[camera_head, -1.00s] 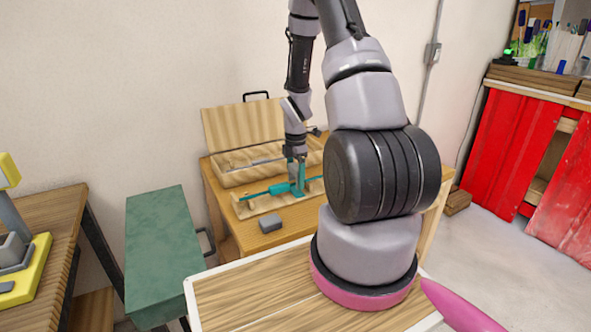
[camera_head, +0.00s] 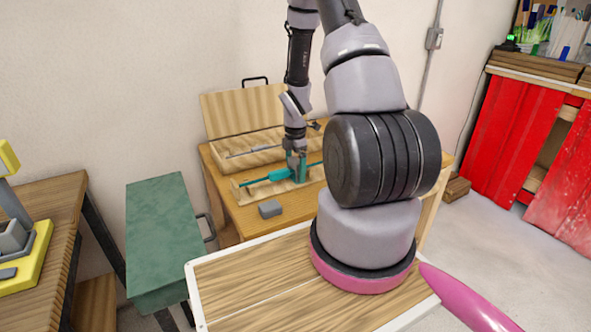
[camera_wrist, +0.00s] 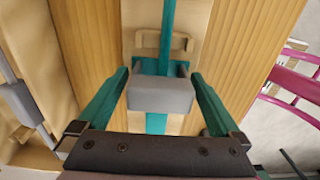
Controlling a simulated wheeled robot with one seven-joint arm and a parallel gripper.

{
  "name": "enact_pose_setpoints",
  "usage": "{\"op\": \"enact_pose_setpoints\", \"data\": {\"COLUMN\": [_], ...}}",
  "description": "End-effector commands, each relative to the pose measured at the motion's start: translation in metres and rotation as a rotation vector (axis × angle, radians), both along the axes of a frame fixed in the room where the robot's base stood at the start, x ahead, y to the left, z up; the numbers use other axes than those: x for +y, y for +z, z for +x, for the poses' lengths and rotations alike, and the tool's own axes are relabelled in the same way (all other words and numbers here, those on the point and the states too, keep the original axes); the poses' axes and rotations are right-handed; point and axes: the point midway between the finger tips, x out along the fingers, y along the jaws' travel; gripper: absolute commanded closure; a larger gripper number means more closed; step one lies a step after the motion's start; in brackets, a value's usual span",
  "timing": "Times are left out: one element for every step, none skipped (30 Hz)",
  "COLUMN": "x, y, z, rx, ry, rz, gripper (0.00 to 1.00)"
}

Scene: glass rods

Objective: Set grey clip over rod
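The teal rod (camera_head: 262,182) lies along a pale wooden holder (camera_head: 241,191) on the wooden table. It runs up and down the wrist view (camera_wrist: 168,40). My gripper (camera_head: 297,180) points down at the middle of the rod.
A grey block (camera_head: 270,209) lies on the table in front of the holder. An open wooden case (camera_head: 231,147) with a thin rod stands behind it. A green box (camera_head: 160,230) is at left. My arm covers the table's right part in the head view.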

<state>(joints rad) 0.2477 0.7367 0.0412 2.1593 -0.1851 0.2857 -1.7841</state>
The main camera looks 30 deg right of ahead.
Motion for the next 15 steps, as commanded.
{"op": "enact_pose_setpoints", "data": {"x": [0.0,0.0,0.0,0.0,0.0,0.0,0.0,0.0,-0.001,-0.001,-0.001,-0.001,-0.001,-0.001,-0.001], "y": [0.001,0.003,0.006,0.009,0.013,0.019,0.025,0.031,0.039,0.046,0.052,0.061,0.066,0.072,0.079], "z": [0.0,0.0,0.0,0.001,0.001,0.001,0.001,0.001,0.002,0.002,0.001,0.001,0.001,0.001,0.001], "rx": [0.0,-0.001,-0.001,-0.002,-0.003,-0.004,-0.004,-0.006,-0.005,-0.006,-0.006,-0.006,-0.006,-0.005,-0.005], "ry": [0.0,0.0,0.0,-0.001,-0.001,-0.001,-0.001,0.0,-0.001,-0.002,-0.002,-0.001,-0.001,-0.001,0.0], "rz": [0.0,0.0,0.0,0.0,0.0,0.0,0.0,-0.001,-0.001,-0.001,-0.001,-0.001,-0.001,-0.001,-0.001], "gripper": [0.0,0.0,0.0,0.0,0.0,0.0,0.0,0.0,0.0,0.0,0.0,0.0,0.0,0.0,0.0]}}
